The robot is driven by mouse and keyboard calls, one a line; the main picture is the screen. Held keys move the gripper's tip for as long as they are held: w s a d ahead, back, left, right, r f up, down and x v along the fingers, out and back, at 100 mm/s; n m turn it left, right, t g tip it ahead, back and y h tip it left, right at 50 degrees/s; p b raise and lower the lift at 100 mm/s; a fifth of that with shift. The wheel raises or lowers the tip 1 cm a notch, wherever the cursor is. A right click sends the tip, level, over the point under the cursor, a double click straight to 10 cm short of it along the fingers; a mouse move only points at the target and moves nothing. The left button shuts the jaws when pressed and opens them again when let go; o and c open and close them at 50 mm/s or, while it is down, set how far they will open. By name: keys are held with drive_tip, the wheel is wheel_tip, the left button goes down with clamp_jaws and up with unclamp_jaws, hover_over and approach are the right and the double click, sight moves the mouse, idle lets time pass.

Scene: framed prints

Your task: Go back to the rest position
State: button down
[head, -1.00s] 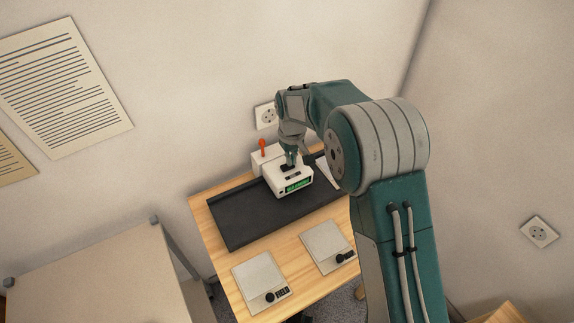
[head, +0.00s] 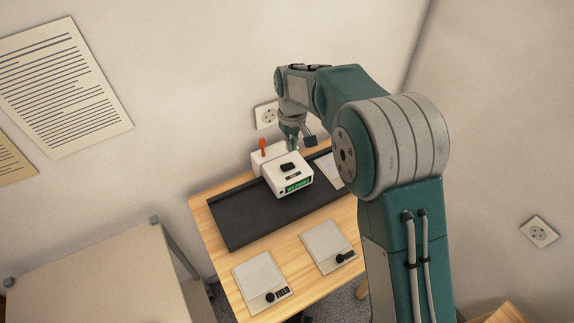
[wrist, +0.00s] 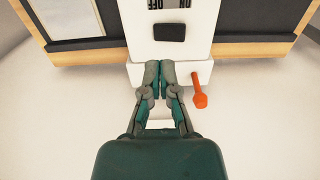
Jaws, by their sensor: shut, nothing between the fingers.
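My gripper (head: 291,146) is shut and empty. In the head view it hangs above the back part of a white device (head: 291,180) with a black button on top and a green lit display (head: 298,186) at its front. In the wrist view my closed fingertips (wrist: 159,68) show in front of the device's black button (wrist: 169,32), apart from it as far as I can tell. An orange-red lever (head: 262,147) stands at the device's back left; it also shows in the wrist view (wrist: 199,91).
The device stands on a black mat (head: 238,220) on a wooden table (head: 205,208). Two pale plates (head: 258,272) with black knobs lie at the table's front. A white sheet (head: 330,169) lies on the mat's right. A wall socket (head: 266,115) is close behind my gripper. A beige cabinet (head: 100,275) stands left.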

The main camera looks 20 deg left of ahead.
drive_tip(key=shift+r, duration=0.5)
drive_tip(key=s+d+r+m+t, duration=0.15)
drive_tip(key=s+d+r, duration=0.25)
drive_tip(key=d+r, duration=0.45)
drive_tip(key=s+d+r+m+t, duration=0.1)
drive_tip(key=s+d+r+m, duration=0.2)
drive_tip(key=s+d+r, duration=0.5)
drive_tip(key=s+d+f+m+t, duration=0.1)
drive_tip(key=s+d+m+t, duration=0.2)
drive_tip(key=s+d, duration=1.1)
drive_tip(key=shift+s+f+m, duration=0.2)
drive_tip(key=shift+s+m, duration=0.4)
drive_tip(key=shift+m, duration=0.15)
